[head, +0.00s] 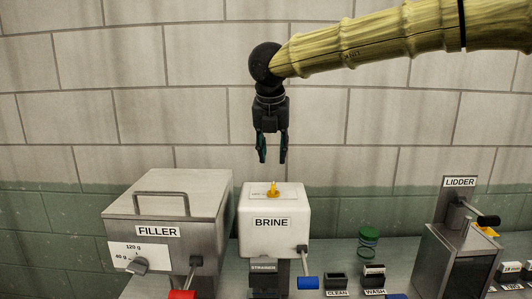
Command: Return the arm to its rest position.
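My arm (390,38) reaches in from the upper right, with a yellow bamboo-like sleeve and a black joint at its end. My gripper (272,158) hangs from it, pointing down, with two dark greenish fingers. The fingertips are apart and nothing shows between them. The gripper is in the air above the white BRINE box (274,218), clear of its top and of the small yellow piece on it.
A grey FILLER machine (167,221) with a top handle and red lever stands left. Right of the BRINE box are a green-lidded jar (368,240), CLEAN (336,281) and WASH (374,277) holders, and the LIDDER machine (455,258). A block wall (140,90) stands behind.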

